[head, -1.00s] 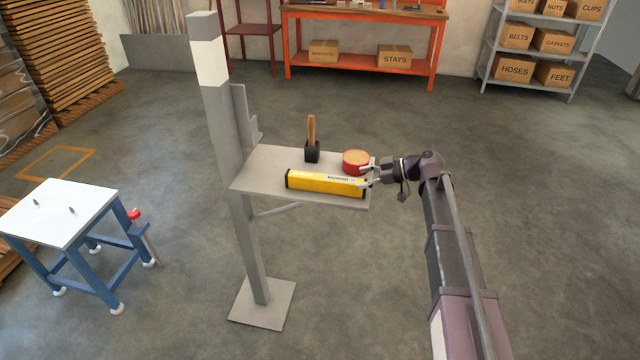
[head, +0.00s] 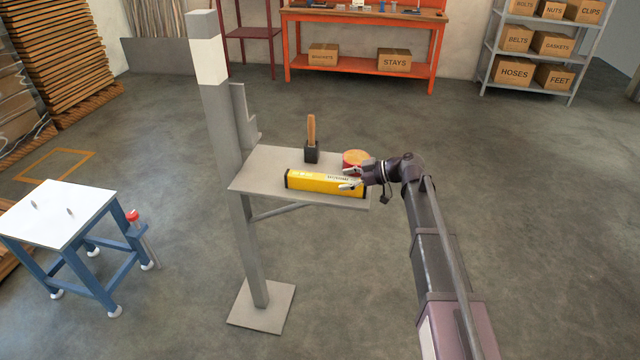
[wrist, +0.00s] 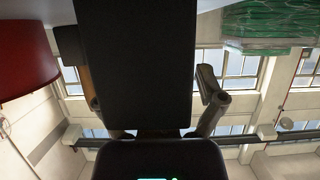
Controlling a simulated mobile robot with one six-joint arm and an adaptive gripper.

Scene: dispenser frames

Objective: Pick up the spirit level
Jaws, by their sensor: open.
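The spirit level (head: 315,183) is a long yellow bar with black end caps, lying along the front of a grey shelf (head: 262,170). My gripper (head: 349,178) is open at the bar's right end, with its fingers reaching over that end in the head view. In the wrist view a dark end face (wrist: 137,60), which looks like the level's end cap, fills the middle in front of my gripper (wrist: 155,100). One finger shows clearly to its right; the other is mostly hidden. I cannot tell whether either finger touches the level.
A red round tin (head: 355,158) sits just behind the level's right end, close to my gripper; it also shows in the wrist view (wrist: 25,50). A black block with a wooden handle (head: 312,152) stands further back. A grey post (head: 225,130) rises at the shelf's left.

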